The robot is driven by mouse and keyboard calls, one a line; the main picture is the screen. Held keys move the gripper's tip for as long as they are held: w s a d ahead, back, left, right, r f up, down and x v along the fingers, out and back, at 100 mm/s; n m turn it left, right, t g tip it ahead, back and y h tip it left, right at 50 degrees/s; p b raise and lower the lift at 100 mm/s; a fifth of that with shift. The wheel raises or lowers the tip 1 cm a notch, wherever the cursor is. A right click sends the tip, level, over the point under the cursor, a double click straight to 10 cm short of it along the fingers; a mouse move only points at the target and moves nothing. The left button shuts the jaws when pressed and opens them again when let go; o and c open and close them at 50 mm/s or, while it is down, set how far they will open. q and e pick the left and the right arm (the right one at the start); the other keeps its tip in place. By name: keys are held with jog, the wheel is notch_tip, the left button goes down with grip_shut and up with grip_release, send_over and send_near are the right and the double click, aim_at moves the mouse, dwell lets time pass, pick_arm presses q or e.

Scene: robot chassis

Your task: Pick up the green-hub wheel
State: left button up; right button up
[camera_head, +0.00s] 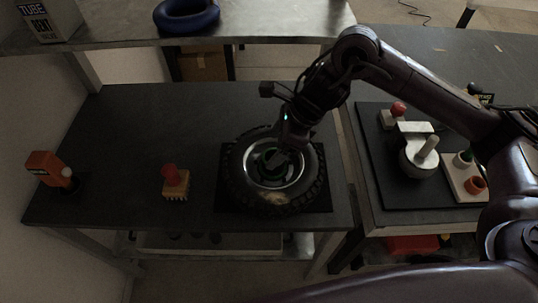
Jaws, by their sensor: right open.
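The green-hub wheel (240,186) is a black knobbly tyre with a silver rim and a dark green centre. It lies flat on a black mat (319,204) on the dark table. My right arm reaches in from the right, and my right gripper (274,160) points down over the wheel's hub. The gripper is open. Its fingertips are dark against the hub, so I cannot tell whether they touch it. The gripper and wrist hide the far right part of the rim and tyre. My left gripper is not in view.
On the table, a red-topped brush (175,183) stands left of the wheel and an orange tool (48,169) lies at the far left. A blue ring (187,16) sits on the shelf behind. A right-hand table holds a black board (395,195) with several parts.

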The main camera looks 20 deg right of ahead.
jog(key=shift+n+g+h, duration=0.3)
jog(key=shift+n, duration=0.2)
jog(key=f, duration=0.6)
jog(key=shift+w+a+f+p, duration=0.1)
jog(key=shift+w+a+p, duration=0.1)
jog(key=shift+w+p, duration=0.2)
jog(key=shift+c, duration=0.4)
grip_shut()
jog(key=shift+w, duration=0.15)
